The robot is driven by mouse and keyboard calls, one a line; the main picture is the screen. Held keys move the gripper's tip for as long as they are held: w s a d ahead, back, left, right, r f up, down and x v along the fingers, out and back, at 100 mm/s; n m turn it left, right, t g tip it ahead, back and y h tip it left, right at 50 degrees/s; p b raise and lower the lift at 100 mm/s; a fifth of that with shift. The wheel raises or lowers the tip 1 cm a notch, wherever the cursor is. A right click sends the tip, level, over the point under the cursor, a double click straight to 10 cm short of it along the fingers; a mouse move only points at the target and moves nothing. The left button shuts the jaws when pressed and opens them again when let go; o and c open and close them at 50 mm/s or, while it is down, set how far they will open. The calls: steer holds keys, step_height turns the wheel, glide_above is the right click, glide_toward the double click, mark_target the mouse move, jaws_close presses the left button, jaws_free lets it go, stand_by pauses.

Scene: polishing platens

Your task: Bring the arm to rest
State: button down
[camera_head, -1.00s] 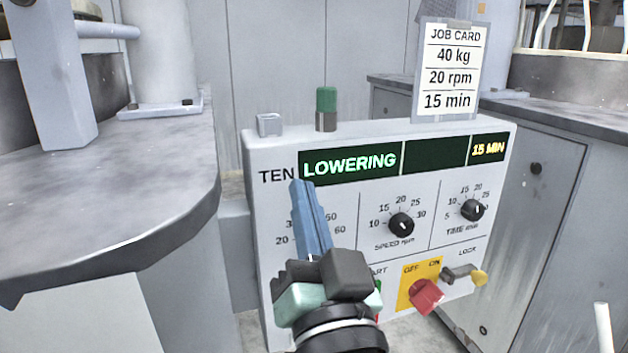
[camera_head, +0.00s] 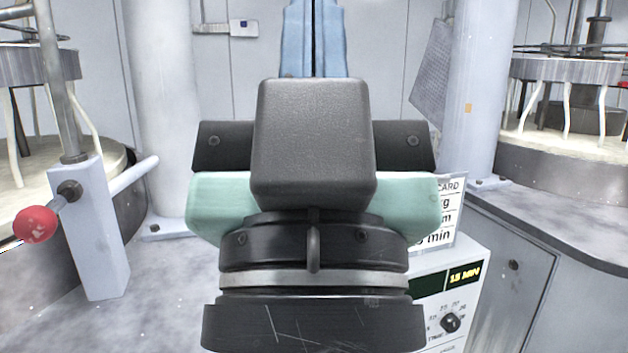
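My gripper (camera_head: 314,22) is large in the middle of the head view, close to the camera and raised in front of the control box. Its two blue fingers point up and lie side by side with only a thin dark line between them. They look shut with nothing held; their tips reach the top edge of the picture. The control box (camera_head: 462,318) is mostly hidden behind my wrist. Its display (camera_head: 465,275) shows 15 MIN, and one dial (camera_head: 450,322) is visible. The job card (camera_head: 447,212) is partly covered.
A lever with a red knob (camera_head: 36,224) stands at the left, beside a grey post (camera_head: 92,235) on the grey machine top (camera_head: 150,290). White columns (camera_head: 160,110) rise on both sides. A grey cabinet (camera_head: 510,270) with a dark worktop is at the right.

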step_height(320, 180, up, 16)
steer(key=p, duration=1.4)
steer(key=shift+r, duration=0.25)
stand_by(0.6)
